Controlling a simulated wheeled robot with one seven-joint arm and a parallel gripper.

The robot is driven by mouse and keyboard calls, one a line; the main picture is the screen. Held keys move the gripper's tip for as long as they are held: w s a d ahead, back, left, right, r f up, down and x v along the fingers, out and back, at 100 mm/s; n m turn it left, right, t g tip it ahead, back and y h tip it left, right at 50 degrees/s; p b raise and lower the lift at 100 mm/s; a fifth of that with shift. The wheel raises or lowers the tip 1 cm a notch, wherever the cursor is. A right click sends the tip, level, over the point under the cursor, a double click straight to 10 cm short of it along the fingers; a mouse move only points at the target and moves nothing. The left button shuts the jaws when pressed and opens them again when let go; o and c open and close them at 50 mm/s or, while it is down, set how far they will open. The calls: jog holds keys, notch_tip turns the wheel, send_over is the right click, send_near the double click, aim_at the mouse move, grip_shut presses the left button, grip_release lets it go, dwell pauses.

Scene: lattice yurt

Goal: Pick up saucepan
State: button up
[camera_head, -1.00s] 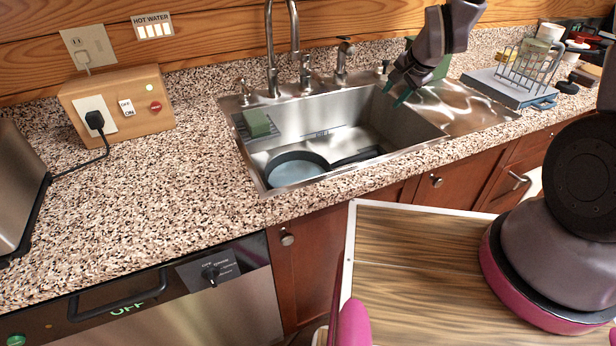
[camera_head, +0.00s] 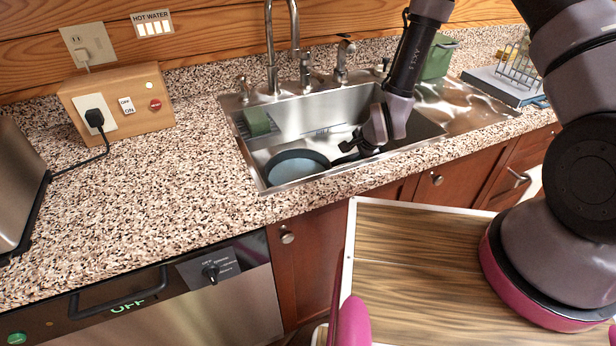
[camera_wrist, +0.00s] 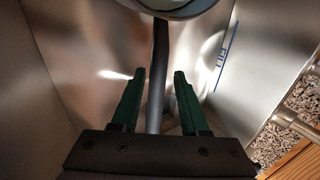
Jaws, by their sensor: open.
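The saucepan (camera_head: 298,168), dark-rimmed with a blue-grey inside, sits in the left part of the steel sink. Its dark handle points right, toward my gripper (camera_head: 354,145), which is down inside the sink basin. In the wrist view, the pan's rim (camera_wrist: 178,10) shows at the top and the dark handle (camera_wrist: 159,60) runs down between the two green fingers. My gripper (camera_wrist: 159,76) is open, one finger on each side of the handle, with gaps on both sides. In the head view my gripper partly hides the handle.
The sink's walls and front rim (camera_head: 330,176) surround my gripper closely. The faucet (camera_head: 270,50) stands behind. A green container (camera_head: 438,58) and a wire rack (camera_head: 517,68) are at the right.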

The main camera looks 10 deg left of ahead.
aim_at(324, 169)
jog(key=x, duration=0.5)
jog(key=shift+a+f, duration=0.15)
jog(key=shift+f, duration=0.2)
grip_shut()
jog(key=shift+r, duration=0.1)
dwell(1.1)
